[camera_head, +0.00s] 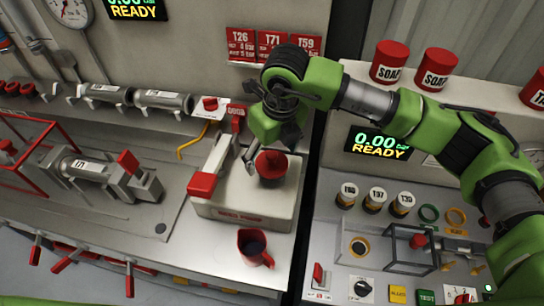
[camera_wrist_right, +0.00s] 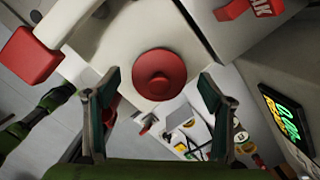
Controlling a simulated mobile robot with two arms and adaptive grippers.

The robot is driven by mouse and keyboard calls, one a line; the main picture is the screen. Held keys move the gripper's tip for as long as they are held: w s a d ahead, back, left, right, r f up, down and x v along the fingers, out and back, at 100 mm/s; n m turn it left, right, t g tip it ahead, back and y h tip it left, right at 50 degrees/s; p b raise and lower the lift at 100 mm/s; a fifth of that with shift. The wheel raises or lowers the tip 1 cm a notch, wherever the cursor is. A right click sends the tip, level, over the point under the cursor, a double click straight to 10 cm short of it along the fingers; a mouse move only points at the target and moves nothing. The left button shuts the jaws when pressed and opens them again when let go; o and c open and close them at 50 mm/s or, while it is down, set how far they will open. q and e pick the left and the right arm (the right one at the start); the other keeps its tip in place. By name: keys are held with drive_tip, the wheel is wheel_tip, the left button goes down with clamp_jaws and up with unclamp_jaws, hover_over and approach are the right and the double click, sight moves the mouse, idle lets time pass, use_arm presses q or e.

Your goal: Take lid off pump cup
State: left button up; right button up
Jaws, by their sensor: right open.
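The round red lid (camera_head: 271,164) with a central knob sits on top of the pump cup of a pale box-shaped pump (camera_head: 243,208) with a red label on its front. The cup itself is hidden beneath the lid. The lid also shows in the right wrist view (camera_wrist_right: 160,74). My right gripper (camera_head: 270,150) is above and around the lid, pointing down. It is open, with a fingertip to each side of the lid in the right wrist view (camera_wrist_right: 160,82), and holds nothing. My left gripper is not in view.
The pump's white lever with a red grip (camera_head: 202,184) lies just left of the lid. A red jug (camera_head: 254,247) with dark contents stands in front of the pump. A panel with jars and a clear box (camera_head: 410,250) is at right. Red soap cans (camera_head: 436,68) stand on the upper ledge.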

drive_tip(key=shift+s, duration=0.15)
drive_tip(key=c, duration=2)
drive_tip(key=shift+c, duration=0.3)
drive_tip(key=shift+s+f, duration=0.1)
